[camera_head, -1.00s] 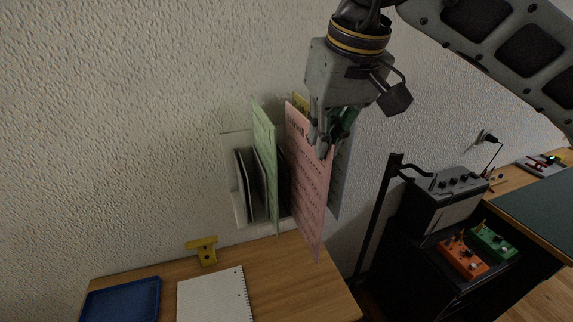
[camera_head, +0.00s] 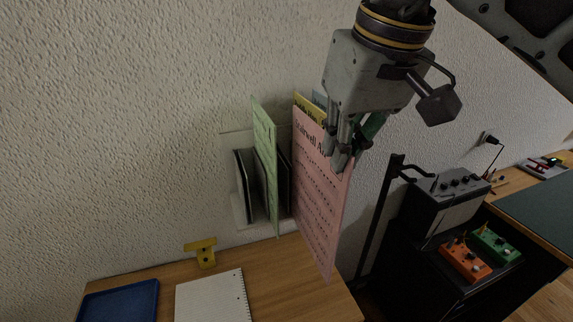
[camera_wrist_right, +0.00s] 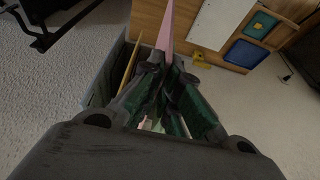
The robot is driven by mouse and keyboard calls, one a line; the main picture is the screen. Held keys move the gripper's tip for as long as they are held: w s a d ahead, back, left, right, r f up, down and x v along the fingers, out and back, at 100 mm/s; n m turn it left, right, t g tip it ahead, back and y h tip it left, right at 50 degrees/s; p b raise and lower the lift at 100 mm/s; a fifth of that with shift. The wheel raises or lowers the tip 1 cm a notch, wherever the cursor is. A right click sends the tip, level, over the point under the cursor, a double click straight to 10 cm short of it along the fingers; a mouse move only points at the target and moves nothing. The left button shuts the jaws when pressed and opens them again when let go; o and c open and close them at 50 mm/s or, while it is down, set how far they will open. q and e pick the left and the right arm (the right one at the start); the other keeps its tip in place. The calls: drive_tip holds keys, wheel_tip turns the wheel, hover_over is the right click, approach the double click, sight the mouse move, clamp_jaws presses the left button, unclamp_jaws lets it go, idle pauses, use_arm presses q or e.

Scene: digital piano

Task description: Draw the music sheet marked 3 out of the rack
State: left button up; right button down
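A pink music sheet (camera_head: 318,205) with a printed title hangs upright in front of the wall. My right gripper (camera_head: 340,160) is shut on the pink sheet near its upper right edge. In the right wrist view the sheet (camera_wrist_right: 168,25) rises edge-on from between the gripper's fingertips (camera_wrist_right: 165,62). The wall rack (camera_head: 238,208) holds a green sheet (camera_head: 265,160) and darker items. I cannot read a 3 on any sheet. My left gripper is out of view.
Below stands a wooden desk (camera_head: 290,270) with a yellow bracket-like object (camera_head: 202,252), a spiral notebook (camera_head: 213,297) and a blue tray (camera_head: 120,302). To the right are a black stand (camera_head: 372,225) and a grey amplifier (camera_head: 445,205). Open space lies in front of the rack.

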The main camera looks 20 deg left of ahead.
drive_tip(key=shift+s+d, duration=0.45)
drive_tip(key=shift+s, duration=0.25)
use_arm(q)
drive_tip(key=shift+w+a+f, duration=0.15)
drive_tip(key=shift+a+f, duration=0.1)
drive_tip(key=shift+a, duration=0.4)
use_arm(e)
drive_tip(key=shift+s+d, duration=0.1)
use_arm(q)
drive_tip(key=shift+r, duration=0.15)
use_arm(e)
drive_tip(key=shift+r, duration=0.15)
